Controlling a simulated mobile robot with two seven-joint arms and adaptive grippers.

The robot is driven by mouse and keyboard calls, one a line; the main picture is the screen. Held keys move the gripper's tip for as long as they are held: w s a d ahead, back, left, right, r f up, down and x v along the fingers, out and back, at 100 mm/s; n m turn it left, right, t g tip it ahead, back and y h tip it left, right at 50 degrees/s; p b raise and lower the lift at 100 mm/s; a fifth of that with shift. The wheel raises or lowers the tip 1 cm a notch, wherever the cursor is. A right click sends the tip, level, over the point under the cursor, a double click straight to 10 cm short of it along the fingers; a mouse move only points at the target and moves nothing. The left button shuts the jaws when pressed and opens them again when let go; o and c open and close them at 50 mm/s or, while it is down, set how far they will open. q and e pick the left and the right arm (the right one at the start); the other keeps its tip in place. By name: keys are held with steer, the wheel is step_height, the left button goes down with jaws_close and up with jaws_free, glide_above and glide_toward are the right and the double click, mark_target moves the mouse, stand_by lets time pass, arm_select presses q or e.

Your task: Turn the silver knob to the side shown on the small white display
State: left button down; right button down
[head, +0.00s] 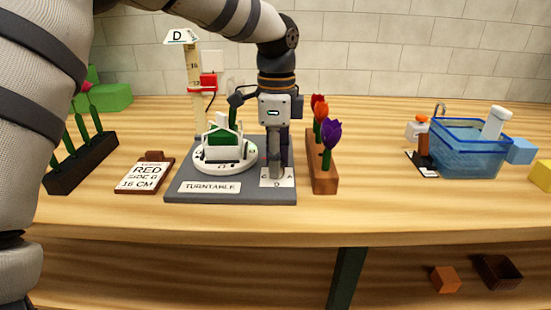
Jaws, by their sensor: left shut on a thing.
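The small white display (181,36) tops a wooden measuring post at the back and reads "D". Which way the knob points is hard to tell. The white round turntable (201,165) carries a white holder with a green block. My right gripper is not in view.
An order card (143,176) reading "RED", "SIDE D", "16 CM" lies left of the base. A dark flower rack (82,165) stands further left. A wooden rack (324,176) with several flowers stands close right of my gripper.

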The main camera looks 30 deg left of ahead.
arm_select(q)
steer(key=n, duration=0.3)
steer(key=shift+n+p, duration=0.35)
steer(key=shift+n, duration=0.05)
steer(key=n, duration=0.4)
steer(key=shift+n, duration=0.3)
steer(key=n, duration=0.4)
steer(key=shift+s+n, duration=0.1)
steer(key=shift+n, duration=0.2)
steer(key=n, duration=0.4)
steer(key=shift+d, duration=0.1)
steer(key=n, duration=0.5)
steer(key=shift+t, duration=0.3)
steer(key=n, duration=0.4)
steer(key=shift+d+n, duration=0.1)
steer(key=shift+n, duration=0.2)
steer(key=n, duration=0.4)
steer(key=shift+n, duration=2.4)
